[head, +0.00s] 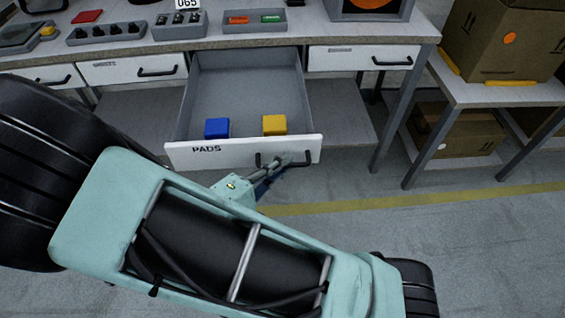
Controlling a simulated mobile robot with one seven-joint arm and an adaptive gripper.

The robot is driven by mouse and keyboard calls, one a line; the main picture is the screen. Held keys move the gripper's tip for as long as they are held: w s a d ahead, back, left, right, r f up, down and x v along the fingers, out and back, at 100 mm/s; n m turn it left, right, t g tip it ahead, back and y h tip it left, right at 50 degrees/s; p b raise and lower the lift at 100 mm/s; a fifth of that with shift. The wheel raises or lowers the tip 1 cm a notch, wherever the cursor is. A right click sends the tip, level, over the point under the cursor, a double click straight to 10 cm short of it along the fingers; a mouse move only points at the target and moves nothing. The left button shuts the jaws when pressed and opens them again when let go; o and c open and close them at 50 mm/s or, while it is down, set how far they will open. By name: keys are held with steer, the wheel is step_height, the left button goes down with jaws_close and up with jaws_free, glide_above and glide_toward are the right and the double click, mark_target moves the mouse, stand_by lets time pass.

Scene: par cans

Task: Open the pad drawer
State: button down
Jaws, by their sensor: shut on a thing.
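The pad drawer (225,155), with a white front marked PADS, is pulled far out from under the workbench. Its grey interior is exposed. A blue block (217,128) and a yellow block (274,124) lie inside near the front panel. My gripper (284,161) is at the right part of the drawer front and is shut on the black drawer handle (307,158). My arm reaches up to it from below and hides part of the handle and the fingertips.
Other closed drawers sit left (130,70) and right (364,58) of it. The workbench top (215,40) holds trays and a red pad. A side table (500,95) with cardboard boxes (500,40) stands at the right. The floor in front of it is clear.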

steer(key=c, duration=2.1)
jaws_free()
steer(key=v, duration=1.2)
